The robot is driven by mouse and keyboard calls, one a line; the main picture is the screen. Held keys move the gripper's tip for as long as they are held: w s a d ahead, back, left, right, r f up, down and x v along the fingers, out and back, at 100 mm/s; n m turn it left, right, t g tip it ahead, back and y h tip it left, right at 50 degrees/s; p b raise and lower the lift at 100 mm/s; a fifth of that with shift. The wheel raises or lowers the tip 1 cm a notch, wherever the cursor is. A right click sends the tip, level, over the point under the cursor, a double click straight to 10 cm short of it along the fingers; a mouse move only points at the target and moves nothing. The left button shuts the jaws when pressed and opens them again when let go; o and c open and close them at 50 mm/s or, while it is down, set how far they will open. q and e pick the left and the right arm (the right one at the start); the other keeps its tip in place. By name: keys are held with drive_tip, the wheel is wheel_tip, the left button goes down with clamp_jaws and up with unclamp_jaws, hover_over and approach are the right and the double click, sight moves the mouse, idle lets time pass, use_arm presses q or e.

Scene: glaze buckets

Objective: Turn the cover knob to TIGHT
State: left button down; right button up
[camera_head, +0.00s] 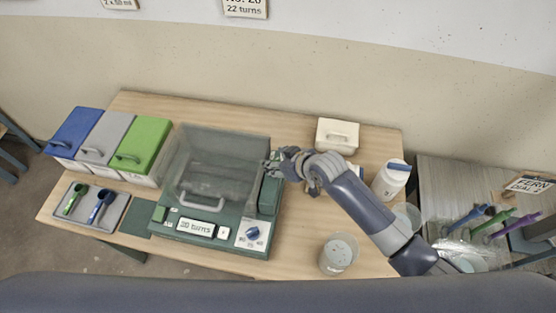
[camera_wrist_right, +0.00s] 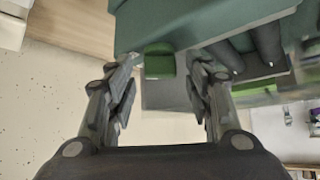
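The dark green machine (camera_head: 215,236) stands on the table with a clear cover (camera_head: 205,180) over it, a grey handle on the cover's front and a display reading "20 turns". A blue dial (camera_head: 252,233) sits on a white plate at its front right; I cannot read the plate's marks. My right gripper (camera_head: 270,169) is at the cover's right side, above the machine's right green block. In the right wrist view the gripper (camera_wrist_right: 165,80) is open, with a small green piece (camera_wrist_right: 160,62) beyond the gap between its fingers. I cannot tell whether that is the cover knob. My left gripper is not in view.
Blue, grey and green lidded bins (camera_head: 143,140) stand at the left, with a tray (camera_head: 85,213) holding two scoops in front. A cream box (camera_head: 337,134), a white jar (camera_head: 390,179) and a clear cup (camera_head: 338,254) stand at the right.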

drive_tip(key=shift+s+d, duration=0.1)
drive_tip(key=v, duration=0.7)
drive_tip(key=shift+s+d+r, duration=0.15)
drive_tip(key=shift+s+r, duration=0.05)
drive_tip(key=shift+r, duration=0.1)
idle(0.7)
